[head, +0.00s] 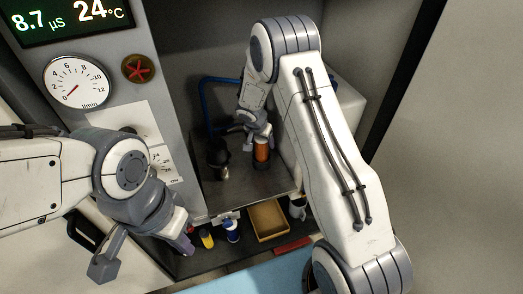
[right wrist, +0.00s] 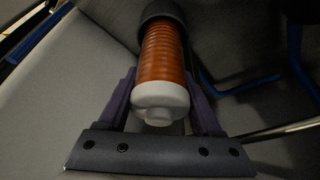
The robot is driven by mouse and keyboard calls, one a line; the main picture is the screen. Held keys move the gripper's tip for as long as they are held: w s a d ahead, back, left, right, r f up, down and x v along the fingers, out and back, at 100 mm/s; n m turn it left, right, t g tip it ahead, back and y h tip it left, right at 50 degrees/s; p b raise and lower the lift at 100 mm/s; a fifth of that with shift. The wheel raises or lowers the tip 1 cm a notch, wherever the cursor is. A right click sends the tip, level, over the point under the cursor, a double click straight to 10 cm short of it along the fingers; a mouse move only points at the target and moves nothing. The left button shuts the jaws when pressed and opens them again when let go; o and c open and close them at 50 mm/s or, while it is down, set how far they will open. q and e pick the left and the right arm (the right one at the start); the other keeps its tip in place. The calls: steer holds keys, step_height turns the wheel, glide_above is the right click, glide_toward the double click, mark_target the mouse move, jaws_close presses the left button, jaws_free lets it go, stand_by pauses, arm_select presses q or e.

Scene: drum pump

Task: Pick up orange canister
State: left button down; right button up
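The orange canister (head: 261,153) stands on the grey shelf in the recess in the head view. In the right wrist view the canister (right wrist: 161,55) has a ribbed orange body, a white end towards me and a dark band at its far end. My right gripper (head: 260,134) is at the canister. Its purple fingers (right wrist: 160,92) lie on either side of the canister; whether they press on it cannot be told. My left gripper (head: 184,241) hangs lower left, away from the canister, with its opening unclear.
A dark-topped container (head: 219,158) stands just left of the canister. A blue tube frame (head: 204,105) is behind. Below are a yellow bottle (head: 206,238), a blue-and-white bottle (head: 231,231), a tan tray (head: 268,220) and a white jug (head: 297,207). A gauge panel (head: 76,81) borders the left.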

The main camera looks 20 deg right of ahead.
jaws_close()
steer(key=shift+r, duration=0.2)
